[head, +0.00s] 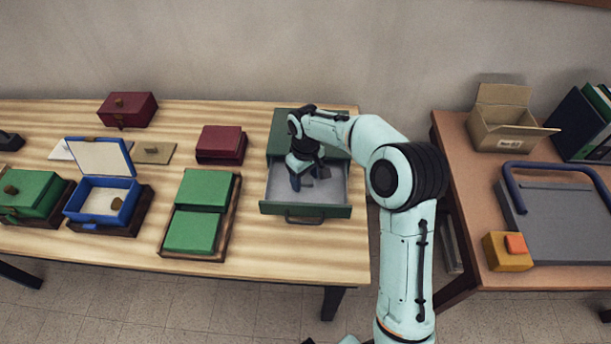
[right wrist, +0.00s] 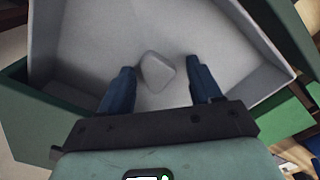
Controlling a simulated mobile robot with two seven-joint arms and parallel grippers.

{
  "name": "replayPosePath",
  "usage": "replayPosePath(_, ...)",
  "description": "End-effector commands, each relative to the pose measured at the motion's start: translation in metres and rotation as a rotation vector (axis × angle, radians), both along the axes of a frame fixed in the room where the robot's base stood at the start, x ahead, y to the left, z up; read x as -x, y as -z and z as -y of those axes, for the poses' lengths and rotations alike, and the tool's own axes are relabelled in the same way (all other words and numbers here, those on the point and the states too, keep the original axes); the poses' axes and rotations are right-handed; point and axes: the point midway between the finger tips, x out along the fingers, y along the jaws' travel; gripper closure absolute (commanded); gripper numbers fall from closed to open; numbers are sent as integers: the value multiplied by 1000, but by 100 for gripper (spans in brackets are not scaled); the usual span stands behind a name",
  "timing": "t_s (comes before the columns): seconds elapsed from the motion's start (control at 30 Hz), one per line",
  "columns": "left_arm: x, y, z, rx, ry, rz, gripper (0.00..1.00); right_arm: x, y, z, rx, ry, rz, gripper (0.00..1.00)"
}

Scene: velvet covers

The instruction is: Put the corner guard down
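A small pale grey rounded piece, which looks like the corner guard (right wrist: 158,72), lies on the drawer floor in the right wrist view. In the head view I cannot make it out. My right gripper (head: 308,180) is down inside the pulled-out green drawer (head: 305,211). In the right wrist view its two dark blue fingers (right wrist: 160,85) stand apart, with the pale piece between them in the picture and a gap on each side. The grey drawer floor (right wrist: 90,40) shows around it. My left gripper is not in view.
The drawer belongs to a green cabinet (head: 284,123) on the striped table (head: 290,262). Green covers (head: 208,188), a blue open box (head: 103,196) and dark red boxes (head: 127,108) stand to the left. A brown table (head: 470,190) with a cardboard box (head: 505,130) is at right.

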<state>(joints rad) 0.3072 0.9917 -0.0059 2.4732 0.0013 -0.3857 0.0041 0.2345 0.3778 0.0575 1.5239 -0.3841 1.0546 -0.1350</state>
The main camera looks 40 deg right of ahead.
Motion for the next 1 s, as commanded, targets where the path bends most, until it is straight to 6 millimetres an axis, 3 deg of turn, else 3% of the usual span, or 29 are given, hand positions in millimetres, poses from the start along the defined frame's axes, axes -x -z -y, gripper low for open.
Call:
replayPosePath(0.27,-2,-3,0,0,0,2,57,-1,-13,0,1,0,4,36)
replayPosePath(0.7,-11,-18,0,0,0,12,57,-1,-102,0,1,0,4,36)
replayPosePath(1.0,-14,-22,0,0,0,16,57,0,-124,0,0,0,0,36)
